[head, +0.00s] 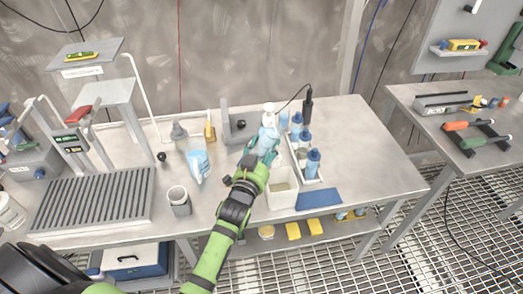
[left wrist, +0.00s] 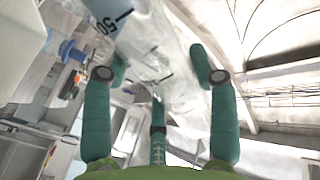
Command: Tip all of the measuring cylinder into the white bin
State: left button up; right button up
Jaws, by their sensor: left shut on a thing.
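My left gripper (head: 261,156) is shut on the measuring cylinder (head: 269,136), which looks clear with pale blue in it. In the left wrist view, the clear cylinder (left wrist: 158,45) with dark marks and a "50" lies between the fingertips (left wrist: 161,76); it appears tilted there. Its mouth and exact liquid level cannot be made out. The white bin (head: 283,201) stands on the bench just in front of and slightly right of the gripper, near the front edge. The gripper and cylinder are above and behind it. My right gripper is not in view.
A blue mat (head: 319,198) lies at the front edge. The bench's right end is clear.

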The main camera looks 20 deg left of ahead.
aim_at(260, 160)
pick_arm(q)
jog(key=shift+a+f+m+b, duration=0.2)
jog(key=shift+f+m+b, duration=0.1)
jog(key=shift+f+b, duration=0.3)
jog(key=shift+a+f+m+b, duration=0.15)
jog(key=shift+f+m+b, duration=0.2)
jog(key=shift+f, duration=0.35)
jog(key=shift+a+f+m+b, duration=0.15)
jog(key=shift+f+m+b, duration=0.1)
jog(key=shift+f+b, duration=0.3)
jog(key=shift+a+f+m+b, duration=0.2)
jog(key=shift+f+b, duration=0.15)
jog(key=shift+f, duration=0.25)
jog(key=shift+f, duration=0.15)
jog(key=shift+s+a+f+m+b, duration=0.1)
jog(key=shift+a+f+m+b, duration=0.2)
jog(key=shift+f+m+b, duration=0.3)
jog(key=shift+a+f+m+b, duration=0.25)
jog(key=shift+f+m, duration=0.15)
jog(key=shift+m, duration=0.3)
jog(key=shift+a+f+m+b, duration=0.15)
jog(key=shift+a+f+m, duration=0.1)
jog(key=shift+m, duration=0.35)
jog(key=shift+a+f+m+b, duration=0.15)
jog(key=shift+a+f+m, duration=0.05)
jog(key=shift+m, duration=0.4)
